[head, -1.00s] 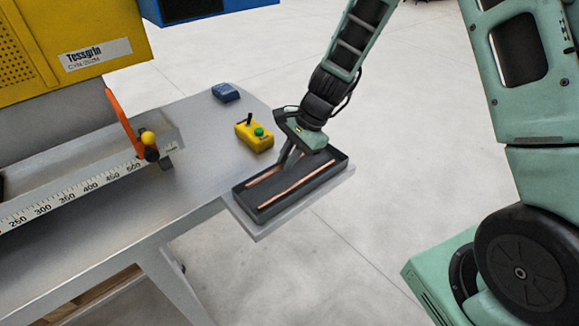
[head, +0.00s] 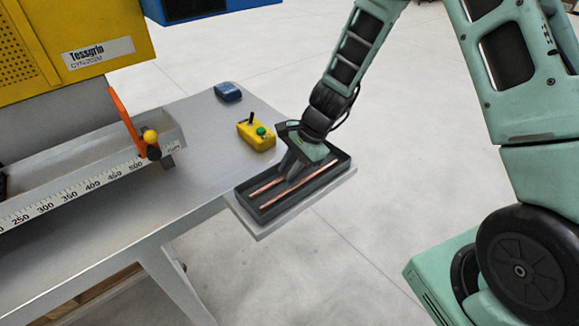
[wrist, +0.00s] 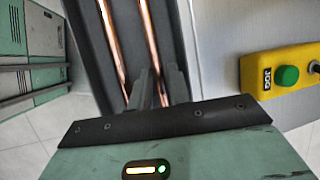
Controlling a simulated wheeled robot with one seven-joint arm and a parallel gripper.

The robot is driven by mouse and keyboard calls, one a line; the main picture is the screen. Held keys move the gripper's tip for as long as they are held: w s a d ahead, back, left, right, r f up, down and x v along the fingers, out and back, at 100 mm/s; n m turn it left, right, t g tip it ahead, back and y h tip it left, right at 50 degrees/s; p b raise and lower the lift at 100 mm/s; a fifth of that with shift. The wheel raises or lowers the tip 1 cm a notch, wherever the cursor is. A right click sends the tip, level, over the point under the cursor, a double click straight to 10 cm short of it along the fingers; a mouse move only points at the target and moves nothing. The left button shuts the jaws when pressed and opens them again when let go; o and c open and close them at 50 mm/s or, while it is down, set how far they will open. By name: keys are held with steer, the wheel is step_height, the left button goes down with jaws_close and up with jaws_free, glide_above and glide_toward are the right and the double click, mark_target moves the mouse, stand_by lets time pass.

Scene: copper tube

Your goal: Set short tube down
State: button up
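Two copper tubes show in the dark tray at the end of the bench. The short tube (head: 267,186) is the one on the yellow box's side; it also shows in the wrist view (wrist: 149,35). My gripper (head: 291,172) points down into the tray. In the wrist view its fingers (wrist: 159,78) stand on either side of the short tube and look closed on it. The tube lies low inside the tray, roughly parallel to the other tube (head: 300,187), which is apart from the fingers. The short tube's far part is hidden behind my gripper, and contact with the tray floor is unclear.
The tray (head: 241,198) sits on a ledge at the bench's end. A yellow control box (head: 256,135) with a green button stands close beside it. A blue object (head: 228,92) lies farther back. A measuring scale (head: 95,183) with an orange stop runs left.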

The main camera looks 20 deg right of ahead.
steer(key=v, duration=1.2)
steer(key=s+a+r+n+g+h, duration=0.1)
steer(key=s+a+r+n, duration=0.1)
steer(key=s+a+n, duration=0.4)
steer(key=s+a+r+n+g+h, duration=0.1)
steer(key=s+a+r+n, duration=0.2)
steer(key=s+a+n, duration=0.3)
steer(key=s+r+n+t+h, duration=0.1)
steer(key=s+n+h, duration=0.1)
steer(key=s+n, duration=0.7)
steer(key=s+b, duration=0.1)
steer(key=s, duration=0.4)
steer(key=shift+d+n+h, duration=0.2)
steer(key=shift+n+h, duration=0.1)
steer(key=shift+r, duration=0.1)
step_height(320, 180, down, 4)
steer(key=b, duration=0.4)
